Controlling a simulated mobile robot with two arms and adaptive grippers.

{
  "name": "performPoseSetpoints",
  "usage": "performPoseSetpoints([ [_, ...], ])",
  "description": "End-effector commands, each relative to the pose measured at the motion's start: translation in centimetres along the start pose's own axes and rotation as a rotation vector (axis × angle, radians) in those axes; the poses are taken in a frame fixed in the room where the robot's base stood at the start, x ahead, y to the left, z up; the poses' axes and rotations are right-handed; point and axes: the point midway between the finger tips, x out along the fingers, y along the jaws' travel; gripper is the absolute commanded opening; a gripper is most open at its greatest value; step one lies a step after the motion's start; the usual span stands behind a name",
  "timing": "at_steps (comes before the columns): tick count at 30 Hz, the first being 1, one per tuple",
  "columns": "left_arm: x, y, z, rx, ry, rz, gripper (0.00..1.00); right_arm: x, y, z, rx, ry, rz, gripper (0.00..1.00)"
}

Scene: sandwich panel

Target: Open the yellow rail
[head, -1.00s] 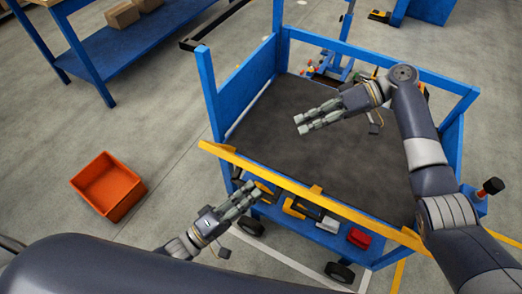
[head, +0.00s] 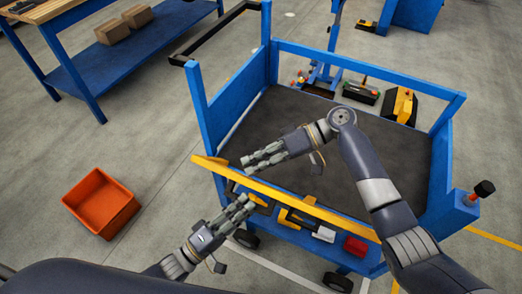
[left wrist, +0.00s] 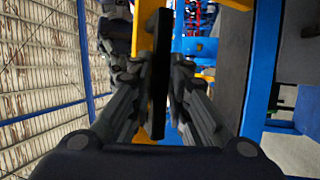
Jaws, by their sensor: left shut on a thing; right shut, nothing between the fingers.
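The yellow rail (head: 285,196) runs along the near side of the blue cart (head: 227,103), sloping down to the right. Its right end is hidden by my right arm. My left gripper (head: 250,203) is just below and in front of the rail's left part. In the left wrist view it is shut on an upright black bar (left wrist: 160,75), with yellow rail parts (left wrist: 200,75) close behind. My right gripper (head: 246,165) is shut and empty, over the dark deck (head: 300,120) just behind the rail.
Below the rail, a lower shelf holds yellow-black items (head: 300,219) and a red box (head: 355,246). An orange bin (head: 101,203) stands on the floor at left. A blue workbench (head: 110,55) is at back left. Open floor lies between them and the cart.

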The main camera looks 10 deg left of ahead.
Motion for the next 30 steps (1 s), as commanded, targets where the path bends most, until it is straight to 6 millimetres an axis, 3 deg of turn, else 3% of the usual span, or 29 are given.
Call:
performPoseSetpoints([
  [1,-0.2,-0.8,0.1,-0.002,0.001,-0.023,0.00,0.2,0.1,0.2,0.000,0.001,0.001,0.00],
  [24,0.1,-0.6,-0.1,-0.001,0.003,-0.017,0.00,1.4,-0.3,1.4,0.002,-0.007,-0.004,0.00],
  [25,0.1,-0.6,-0.1,-0.001,0.004,-0.016,0.21,1.4,-0.3,1.4,0.002,-0.007,-0.005,0.00],
  [26,0.1,-0.5,-0.1,-0.001,0.004,-0.015,0.28,1.4,-0.4,1.4,0.002,-0.007,-0.005,0.00],
  [27,0.1,-0.5,-0.1,-0.001,0.004,-0.015,0.33,1.4,-0.3,1.4,0.002,-0.006,-0.004,0.00],
  [30,0.1,-0.4,-0.1,0.000,0.003,-0.013,0.33,1.3,-0.3,1.3,0.001,-0.004,-0.003,0.00],
])
